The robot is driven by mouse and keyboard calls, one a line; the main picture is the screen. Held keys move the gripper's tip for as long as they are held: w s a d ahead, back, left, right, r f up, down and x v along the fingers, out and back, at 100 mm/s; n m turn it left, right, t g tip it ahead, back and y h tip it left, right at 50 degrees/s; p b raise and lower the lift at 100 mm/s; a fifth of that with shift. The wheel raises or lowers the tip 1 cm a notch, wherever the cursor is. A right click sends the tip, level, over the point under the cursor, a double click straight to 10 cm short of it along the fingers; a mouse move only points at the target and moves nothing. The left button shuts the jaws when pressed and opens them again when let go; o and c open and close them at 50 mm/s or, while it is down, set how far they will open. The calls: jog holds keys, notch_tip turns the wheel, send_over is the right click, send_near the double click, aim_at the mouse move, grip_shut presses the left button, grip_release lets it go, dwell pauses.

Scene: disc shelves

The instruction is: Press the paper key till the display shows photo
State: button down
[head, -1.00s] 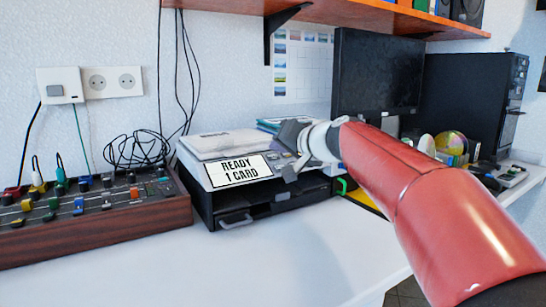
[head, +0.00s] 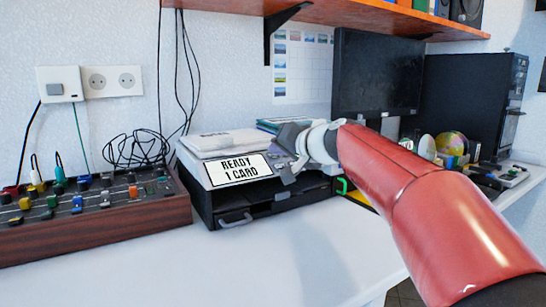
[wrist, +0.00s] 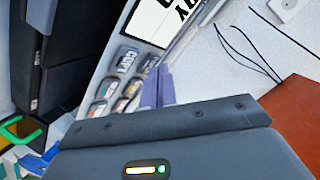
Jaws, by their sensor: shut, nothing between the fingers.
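The printer (head: 207,180) stands on the white desk. Its white display (head: 239,170) reads READY 1 CARD, and part of it shows sideways in the wrist view (wrist: 163,15). Several grey keys sit below the display in the wrist view. One key (wrist: 126,61) appears to read COPY; the other labels are too small or blurred for me to pick out the paper key. My gripper (head: 287,172) is shut and empty over the panel, right of the display. In the wrist view its fingertips (wrist: 158,82) are together beside the keys; I cannot tell whether they touch the panel.
A wood-sided mixer (head: 85,215) stands left of the printer. A black monitor (head: 378,75) and a computer tower (head: 475,105) are behind and right of my arm. An orange shelf (head: 350,17) hangs above. The desk front is clear.

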jog(key=shift+w+f, duration=0.1)
jog(key=shift+f, duration=0.15)
jog(key=shift+r, duration=0.1)
dwell(0.5)
jog(key=shift+s+d+r, duration=0.15)
jog(key=shift+s+r, duration=0.2)
jog(key=shift+r, duration=0.3)
jog(key=shift+r, duration=0.1)
jog(key=r, duration=0.1)
jog(key=s+d+r+p, duration=0.1)
jog(key=s+r+p, duration=0.1)
jog(key=r, duration=0.1)
jog(key=shift+d+r, duration=0.1)
jog(key=shift+d, duration=0.1)
dwell(0.5)
